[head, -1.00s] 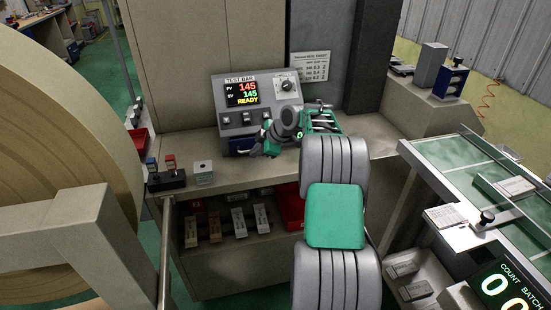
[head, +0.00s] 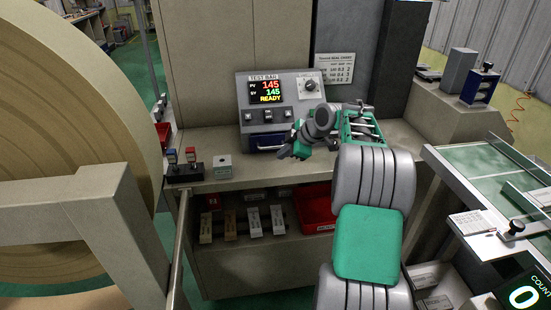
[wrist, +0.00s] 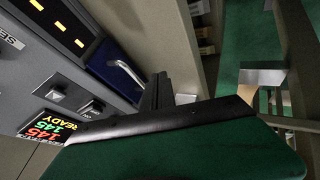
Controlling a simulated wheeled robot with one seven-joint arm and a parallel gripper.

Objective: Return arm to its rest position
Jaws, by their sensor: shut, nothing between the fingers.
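My arm reaches forward over the bench, with its grey and green links folded in the head view. My gripper (head: 284,153) is at the end of the arm, just in front and to the right of the grey test bar panel (head: 285,85). It is shut and empty. In the wrist view my gripper's dark fingers (wrist: 158,90) are together, beside the panel's blue drawer (wrist: 112,66). The panel's display reads 145, 145 and READY. A large green part of my gripper fills the bottom of the wrist view.
The bench (head: 235,178) bears a block with two small stamps (head: 186,168) and a small grey box (head: 222,166) at left. Its lower shelf holds several labelled bars and a red bin (head: 315,208). A large roll (head: 70,130) stands at left, a green conveyor (head: 490,165) at right.

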